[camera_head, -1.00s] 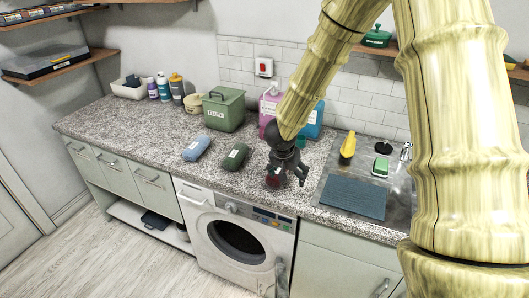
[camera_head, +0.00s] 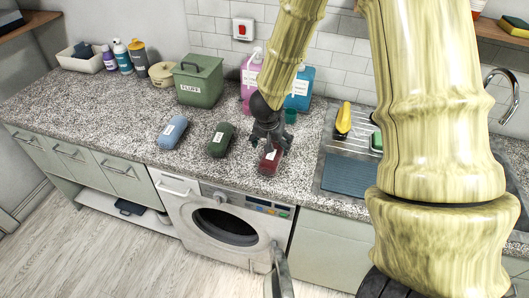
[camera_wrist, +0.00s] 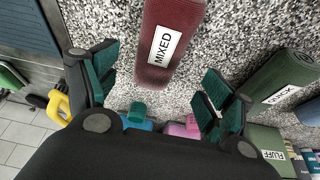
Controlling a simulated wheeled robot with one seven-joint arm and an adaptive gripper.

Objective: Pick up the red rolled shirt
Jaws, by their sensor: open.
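The red rolled shirt (camera_head: 270,160) lies on the speckled counter in front of the pink bottle. In the wrist view it is a dark red roll (camera_wrist: 168,55) with a white label reading "MIXED". My gripper (camera_head: 268,142) is just above and behind it in the head view, partly covering it. In the wrist view my gripper (camera_wrist: 160,85) is open, its green-padded fingers spread on either side of the roll's near end. Neither finger appears to touch the roll.
A dark green roll (camera_head: 221,140) and a blue roll (camera_head: 172,132) lie to the left. Behind stand a green bin (camera_head: 198,82), a pink bottle (camera_head: 250,80) and a blue bottle (camera_head: 300,90). A sink with a blue mat (camera_head: 348,174) is to the right.

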